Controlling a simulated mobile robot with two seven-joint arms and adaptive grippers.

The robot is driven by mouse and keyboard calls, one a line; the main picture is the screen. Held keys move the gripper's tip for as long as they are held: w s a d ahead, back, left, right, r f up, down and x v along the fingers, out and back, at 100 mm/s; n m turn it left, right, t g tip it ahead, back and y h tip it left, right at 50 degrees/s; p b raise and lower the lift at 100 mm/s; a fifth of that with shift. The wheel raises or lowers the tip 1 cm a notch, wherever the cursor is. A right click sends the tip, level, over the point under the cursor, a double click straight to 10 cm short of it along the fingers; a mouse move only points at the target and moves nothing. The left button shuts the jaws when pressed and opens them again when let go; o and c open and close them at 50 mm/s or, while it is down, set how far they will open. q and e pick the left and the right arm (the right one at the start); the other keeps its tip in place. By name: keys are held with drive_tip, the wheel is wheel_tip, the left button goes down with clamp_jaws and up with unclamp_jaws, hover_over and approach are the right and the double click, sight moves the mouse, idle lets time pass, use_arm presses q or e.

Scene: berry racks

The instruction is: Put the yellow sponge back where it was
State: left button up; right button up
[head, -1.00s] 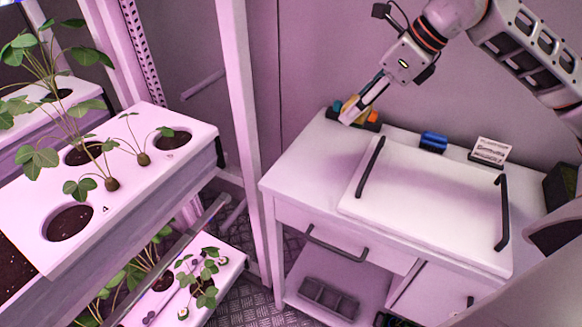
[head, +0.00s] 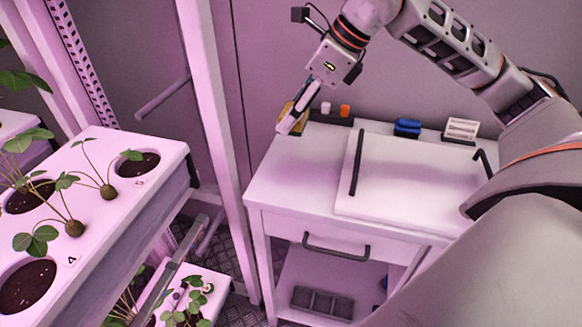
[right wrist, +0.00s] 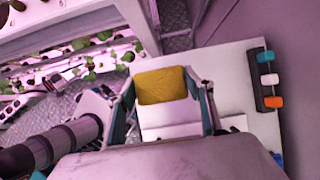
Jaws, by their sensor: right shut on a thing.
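The yellow sponge (right wrist: 162,85) is between the two fingers of my right gripper (right wrist: 166,98) in the right wrist view. The right gripper (head: 293,122) is shut on it, above the back left corner of the white cabinet (head: 290,175). In the head view only a yellow edge of the sponge (head: 287,113) shows behind the fingers. A dark holder (head: 335,121) with small teal, white and orange items stands at the cabinet's back edge, just right of the gripper. My left gripper is not in view.
A white board (head: 395,190) with black handles lies on the cabinet. A blue item (head: 407,127) and a white card in a stand (head: 462,129) stand behind it. A plant rack (head: 120,215) and a post (head: 222,140) are at left. The cabinet's left top is clear.

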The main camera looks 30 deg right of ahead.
sight(285, 174)
wheel_tip(285, 174, down, 14)
drive_tip(key=shift+r+b, duration=0.1)
drive_tip(key=shift+b, duration=0.85)
drive_tip(key=shift+f, duration=0.2)
drive_tip(key=o, duration=1)
drive_tip(key=shift+r, duration=0.4)
drive_tip(key=v, duration=1.1)
drive_tip(key=shift+s+d+r+p, duration=0.15)
drive_tip(key=shift+r+p, duration=0.1)
drive_tip(key=shift+p, duration=0.15)
